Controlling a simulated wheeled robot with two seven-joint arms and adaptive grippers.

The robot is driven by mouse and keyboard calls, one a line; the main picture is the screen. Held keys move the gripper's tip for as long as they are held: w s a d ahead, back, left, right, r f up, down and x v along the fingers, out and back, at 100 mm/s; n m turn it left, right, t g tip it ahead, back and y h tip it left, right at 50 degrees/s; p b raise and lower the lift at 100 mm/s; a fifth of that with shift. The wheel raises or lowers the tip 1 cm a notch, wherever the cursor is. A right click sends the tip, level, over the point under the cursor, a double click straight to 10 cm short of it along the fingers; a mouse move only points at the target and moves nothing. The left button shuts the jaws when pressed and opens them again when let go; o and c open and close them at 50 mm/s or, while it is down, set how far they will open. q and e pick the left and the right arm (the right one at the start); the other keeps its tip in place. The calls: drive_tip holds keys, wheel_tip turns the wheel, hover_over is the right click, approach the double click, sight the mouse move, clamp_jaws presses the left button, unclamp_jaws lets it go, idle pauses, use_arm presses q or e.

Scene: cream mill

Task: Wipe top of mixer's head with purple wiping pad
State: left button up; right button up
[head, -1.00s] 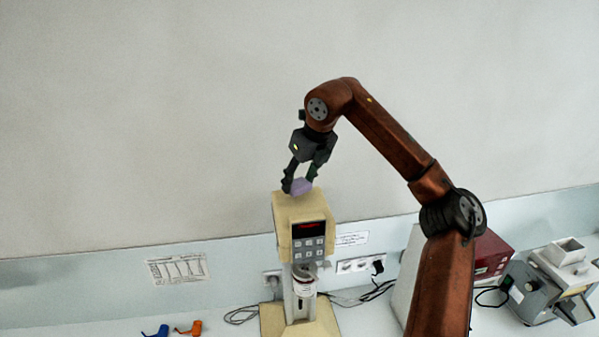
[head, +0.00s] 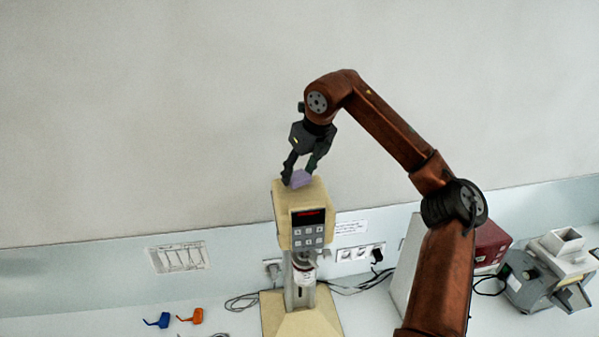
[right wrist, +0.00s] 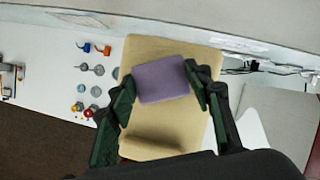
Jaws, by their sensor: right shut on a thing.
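The mixer is cream-coloured, and its head (head: 303,214) carries a dark display and a grid of buttons on the front. Its top also fills the middle of the right wrist view (right wrist: 165,130). The purple wiping pad (head: 301,178) is a small block at the top of the head, near its back. It also shows in the right wrist view (right wrist: 160,79). My right gripper (head: 299,176) is shut on the pad from both sides, pointing down. The pad's underside is hidden, so I cannot tell for sure whether it touches the top. My left gripper is not in view.
A blue item (head: 158,320) and an orange item (head: 191,316) lie on the counter left of the mixer. A grey machine (head: 549,272) and a red box (head: 491,246) stand at the right. Cables and sockets (head: 358,252) are behind the mixer. The wall above is clear.

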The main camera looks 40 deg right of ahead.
drive_tip(key=shift+f+b, duration=0.45)
drive_tip(key=shift+f, duration=0.3)
drive_tip(key=shift+s, duration=0.1)
